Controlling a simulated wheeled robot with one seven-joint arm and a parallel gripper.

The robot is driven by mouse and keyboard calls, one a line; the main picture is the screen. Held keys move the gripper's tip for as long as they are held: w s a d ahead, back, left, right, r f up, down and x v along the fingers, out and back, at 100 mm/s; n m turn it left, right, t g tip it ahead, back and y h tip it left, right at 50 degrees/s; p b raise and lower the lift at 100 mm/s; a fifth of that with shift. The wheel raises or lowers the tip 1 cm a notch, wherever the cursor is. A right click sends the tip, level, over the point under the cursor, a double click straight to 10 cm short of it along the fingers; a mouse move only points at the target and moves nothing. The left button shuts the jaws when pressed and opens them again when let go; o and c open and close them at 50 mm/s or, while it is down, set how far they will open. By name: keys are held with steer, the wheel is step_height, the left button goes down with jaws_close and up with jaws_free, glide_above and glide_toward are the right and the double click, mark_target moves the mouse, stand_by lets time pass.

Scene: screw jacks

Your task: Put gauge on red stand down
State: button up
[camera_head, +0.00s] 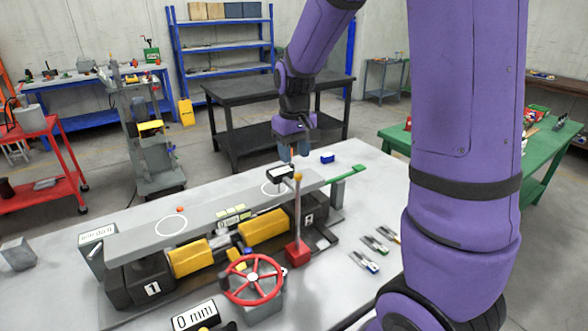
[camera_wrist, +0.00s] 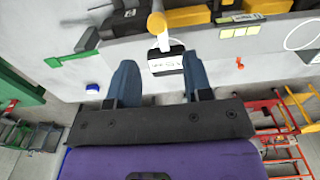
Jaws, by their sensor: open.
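The gauge (camera_head: 280,171) is a small dark box with a white display on a thin post with an orange knob (camera_head: 297,177). Its red stand base (camera_head: 297,252) appears to stand upright on the table, in front of the jack block marked 2. The gauge is over the beam's right white circle. My gripper (camera_head: 293,150) is open, just above and behind the gauge. In the wrist view the gauge (camera_wrist: 166,62) shows between the two blue fingers of my gripper (camera_wrist: 161,80), with the orange knob (camera_wrist: 157,23) beyond it. I see no finger touching it; the red base is hidden there.
A grey beam (camera_head: 200,219) spans two jack blocks with yellow parts. A red handwheel (camera_head: 253,280) stands in front, near a "0 mm" display (camera_head: 195,316). A small blue block (camera_head: 327,158) and several small tools (camera_head: 375,244) lie on the table (camera_head: 345,220).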

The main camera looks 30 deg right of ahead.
steer(key=s+a+r+t, duration=0.3)
steer(key=s+a+r, duration=0.1)
steer(key=s+r, duration=0.75)
steer(key=s+a+r+t, duration=0.1)
steer(key=s, duration=0.5)
steer(key=s+a+r+t, duration=0.1)
steer(key=s+r, duration=0.1)
steer(key=s, duration=0.4)
steer(key=shift+a, duration=0.3)
stand_by(1.1)
